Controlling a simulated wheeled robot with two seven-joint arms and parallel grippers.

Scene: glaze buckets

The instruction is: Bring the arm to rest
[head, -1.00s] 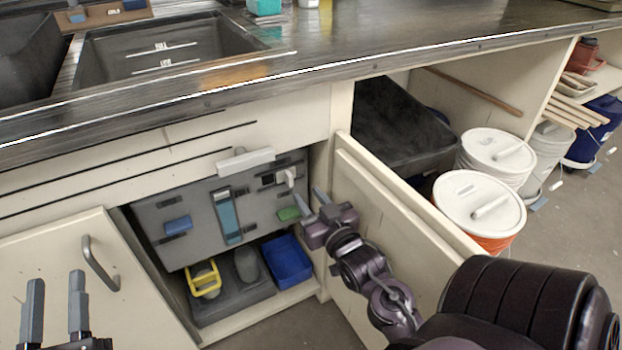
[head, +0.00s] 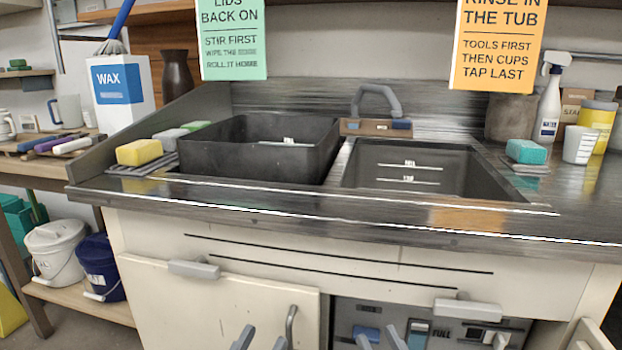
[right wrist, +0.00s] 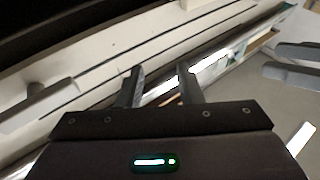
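My left gripper (head: 261,340) shows at the bottom edge of the head view, its two grey fingertips apart with nothing between them. It is in front of the closed cream cabinet door (head: 200,305). My right gripper (head: 379,340) is just right of it, in front of the open cabinet's grey panel (head: 345,312). Its fingers also stand apart and empty in the right wrist view (right wrist: 162,88). The arms below the fingertips are out of the head view.
The dark counter holds a black tub (head: 255,155), a sink (head: 425,170), a yellow sponge (head: 139,151) and a teal sponge (head: 526,150). A door handle (head: 291,325) is close to my left fingers. A white bucket (head: 55,250) and a blue bucket (head: 98,265) stand left.

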